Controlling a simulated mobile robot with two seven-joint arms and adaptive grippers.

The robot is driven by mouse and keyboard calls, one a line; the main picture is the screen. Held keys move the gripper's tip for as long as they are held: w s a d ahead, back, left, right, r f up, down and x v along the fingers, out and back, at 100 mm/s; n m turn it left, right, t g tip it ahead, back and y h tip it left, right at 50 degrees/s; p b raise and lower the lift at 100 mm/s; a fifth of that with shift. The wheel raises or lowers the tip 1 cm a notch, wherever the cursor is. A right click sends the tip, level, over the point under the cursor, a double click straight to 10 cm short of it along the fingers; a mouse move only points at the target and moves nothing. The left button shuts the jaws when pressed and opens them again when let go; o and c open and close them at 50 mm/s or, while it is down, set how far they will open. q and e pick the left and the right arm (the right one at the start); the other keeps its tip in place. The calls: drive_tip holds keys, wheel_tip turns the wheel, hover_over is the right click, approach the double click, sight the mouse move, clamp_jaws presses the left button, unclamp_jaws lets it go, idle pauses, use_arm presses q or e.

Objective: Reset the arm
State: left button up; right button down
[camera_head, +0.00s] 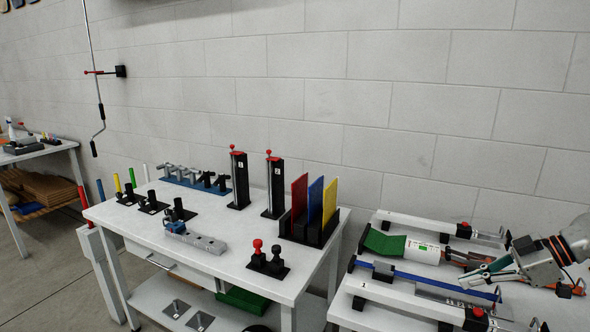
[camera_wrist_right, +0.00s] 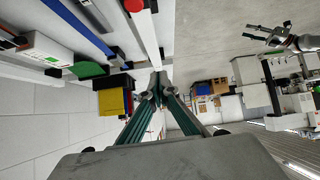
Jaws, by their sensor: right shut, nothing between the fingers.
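My right gripper (camera_head: 468,279) is at the right of the head view, over the fixture bench with the blue rail. Its teal fingers are shut with nothing between them. In the right wrist view its fingertips (camera_wrist_right: 157,92) meet near the middle. A gripper at the upper right of the right wrist view (camera_wrist_right: 262,39), which looks like my left one, has its dark fingers spread apart and is empty. My left gripper does not show in the head view.
The fixture bench (camera_head: 385,318) holds a green sheet with a white roll (camera_head: 422,252) and a blue rail (camera_head: 420,280) close to my right gripper. The white table (camera_head: 237,262) carries levers, posts and coloured panels (camera_head: 315,203). A block wall stands behind.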

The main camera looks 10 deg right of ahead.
drive_tip(key=s+a+f+t+y, duration=0.15)
drive_tip(key=a+f+t, duration=0.35)
drive_tip(key=a, duration=0.5)
drive_tip(key=a+f+t+y, duration=0.25)
drive_tip(key=a+f, duration=0.35)
drive_tip(key=a, duration=0.5)
drive_tip(key=s+a+f+m+g+h, duration=0.2)
drive_tip(key=s+f+m+h, duration=0.6)
drive_tip(key=s+f, duration=1)
wheel_tip(320, 180, down, 4)
drive_tip(key=shift+a+h, duration=1)
drive_tip(key=shift+a, duration=0.15)
drive_tip(key=shift+s, duration=0.1)
